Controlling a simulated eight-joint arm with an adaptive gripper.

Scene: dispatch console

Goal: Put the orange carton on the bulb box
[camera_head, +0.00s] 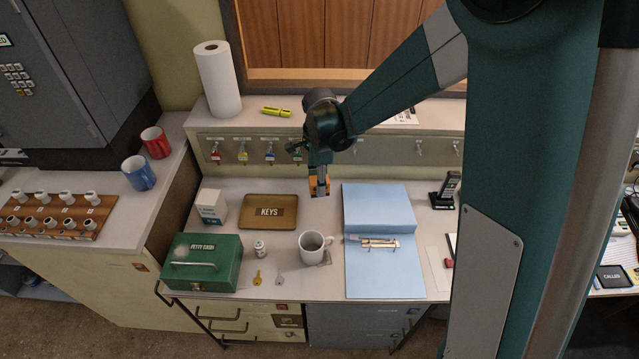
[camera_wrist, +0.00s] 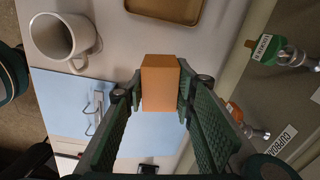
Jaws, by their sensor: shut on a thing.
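The orange carton (camera_wrist: 161,84) is a small plain block held between the two fingers of my gripper (camera_wrist: 160,95) in the wrist view. In the head view my gripper (camera_head: 319,188) points down with the carton, right of the KEYS tray and left of the blue folder. The carton appears to be above the desk, not resting on it. A small white box with teal print (camera_head: 209,206), which looks like the bulb box, stands at the desk's left, left of the KEYS tray. Its top looks bare. It is not visible in the wrist view.
The brown KEYS tray (camera_head: 254,224) lies between my gripper and the white box. A green cash box (camera_head: 201,275), a white mug (camera_head: 312,250), a small jar (camera_head: 260,248) and two keys are nearer the front. A hook rail (camera_head: 365,150) lines the back.

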